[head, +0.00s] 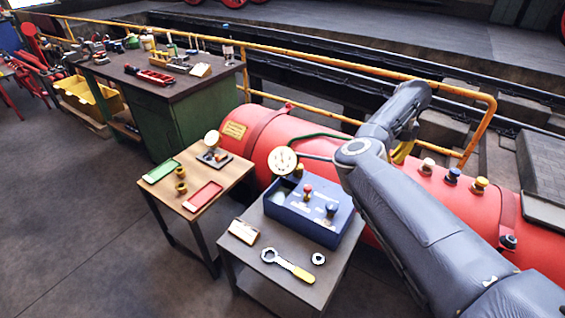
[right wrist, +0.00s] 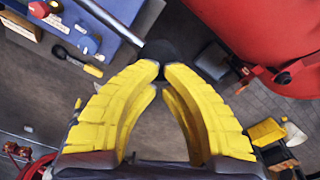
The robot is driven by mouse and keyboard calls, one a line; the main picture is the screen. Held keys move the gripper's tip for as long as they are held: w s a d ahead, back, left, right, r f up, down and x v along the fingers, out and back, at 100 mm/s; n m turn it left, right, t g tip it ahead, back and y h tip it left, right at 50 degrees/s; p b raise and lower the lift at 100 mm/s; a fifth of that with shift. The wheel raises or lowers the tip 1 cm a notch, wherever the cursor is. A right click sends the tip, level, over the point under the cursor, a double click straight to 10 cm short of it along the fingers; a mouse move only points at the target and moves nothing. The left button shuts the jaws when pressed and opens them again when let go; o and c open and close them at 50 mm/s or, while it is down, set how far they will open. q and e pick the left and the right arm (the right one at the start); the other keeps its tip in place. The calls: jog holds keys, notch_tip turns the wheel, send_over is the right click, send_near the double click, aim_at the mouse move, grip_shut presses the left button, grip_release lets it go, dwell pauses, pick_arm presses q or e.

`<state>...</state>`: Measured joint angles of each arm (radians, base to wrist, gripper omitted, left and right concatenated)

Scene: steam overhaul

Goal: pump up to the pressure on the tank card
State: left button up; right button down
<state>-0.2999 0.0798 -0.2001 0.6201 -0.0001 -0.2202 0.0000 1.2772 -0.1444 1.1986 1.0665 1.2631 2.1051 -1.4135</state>
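A blue pump box (head: 312,209) stands on the near small table, with a white round gauge (head: 282,161) at its back left and red and dark knobs on top. A grey pump lever (head: 316,157) runs right and passes behind my right arm. In the right wrist view its bar (right wrist: 118,22) ends in a black grip. My right gripper (right wrist: 161,72) has its yellow fingertips close together on this grip. In the head view, the arm mostly hides the gripper. The red tank (head: 300,126) carries a small tan card (head: 233,130), too small to read. My left gripper is out of view.
A wrench (head: 288,265), a ring (head: 318,258) and a small card block (head: 243,232) lie before the pump box. A second small table (head: 235,168) holds green and red trays. A yellow railing (head: 400,75) runs behind the tank. The floor at left is clear.

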jog(key=shift+s+f, duration=0.1)
jog(key=shift+f, duration=5.5)
jog(key=r, duration=1)
jog(key=shift+w+a, duration=0.2)
jog(key=shift+r, duration=0.7)
jog(key=shift+d, duration=0.1)
jog(key=shift+r, duration=2.5)
